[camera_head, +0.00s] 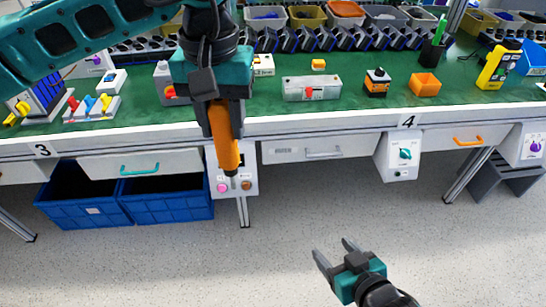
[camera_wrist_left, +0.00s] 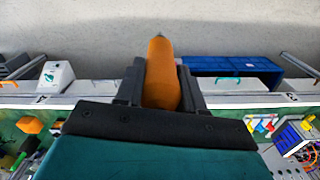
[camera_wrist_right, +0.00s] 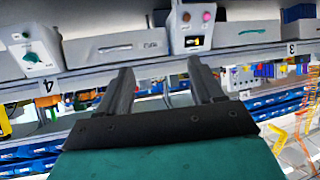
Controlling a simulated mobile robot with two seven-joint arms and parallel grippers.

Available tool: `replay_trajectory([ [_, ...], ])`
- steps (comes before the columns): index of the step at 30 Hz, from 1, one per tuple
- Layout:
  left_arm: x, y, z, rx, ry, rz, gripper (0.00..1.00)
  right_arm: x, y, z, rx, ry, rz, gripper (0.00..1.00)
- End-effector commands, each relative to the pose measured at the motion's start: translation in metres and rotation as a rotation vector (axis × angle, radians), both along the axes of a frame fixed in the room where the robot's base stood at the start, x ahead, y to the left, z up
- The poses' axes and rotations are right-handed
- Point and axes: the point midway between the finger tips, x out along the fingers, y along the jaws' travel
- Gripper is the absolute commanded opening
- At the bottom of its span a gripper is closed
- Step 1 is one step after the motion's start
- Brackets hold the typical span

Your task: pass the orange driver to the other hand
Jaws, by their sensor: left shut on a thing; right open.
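The orange driver (camera_head: 222,137) is in my left gripper (camera_head: 221,122) in the head view, pointing down with its dark tip lowest, in front of the bench edge. In the left wrist view the driver (camera_wrist_left: 160,75) lies between both fingers of the left gripper (camera_wrist_left: 160,85), which are shut on it. My right gripper (camera_head: 335,255) is low at the lower right of the head view, over the floor, open and empty. In the right wrist view its two fingers (camera_wrist_right: 163,90) stand apart with nothing between them. The two grippers are well apart.
The green bench (camera_head: 240,96) runs across the back with several switch boxes on it. A box with a teal rotary knob (camera_head: 405,154) hangs under its front edge. Blue crates (camera_head: 165,199) stand below at left. The floor (camera_head: 200,265) in front is clear.

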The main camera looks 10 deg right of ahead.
Motion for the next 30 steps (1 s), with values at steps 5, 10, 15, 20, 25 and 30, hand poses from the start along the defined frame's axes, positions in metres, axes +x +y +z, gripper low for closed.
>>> replay_trajectory([
  [5, 0.000, 0.000, 0.001, -0.001, -0.002, -0.002, 0.00, 0.031, 0.034, 0.081, 0.078, -0.189, 0.144, 0.69],
  [10, 0.000, -0.001, 0.001, -0.001, -0.002, -0.003, 0.00, 0.033, 0.070, 0.158, 0.168, -0.344, 0.305, 0.69],
  [15, 0.000, -0.001, 0.001, -0.001, -0.002, -0.003, 0.00, 0.020, 0.094, 0.208, 0.238, -0.430, 0.428, 0.69],
  [20, 0.000, -0.001, 0.001, -0.001, -0.002, -0.004, 0.00, 0.013, 0.104, 0.227, 0.268, -0.458, 0.477, 0.69],
  [25, 0.000, -0.001, 0.001, -0.001, -0.002, -0.004, 0.00, 0.024, 0.116, 0.229, 0.273, -0.463, 0.479, 0.69],
  [30, 0.000, -0.001, 0.001, -0.001, -0.002, -0.004, 0.00, 0.048, 0.137, 0.229, 0.273, -0.464, 0.477, 0.69],
])
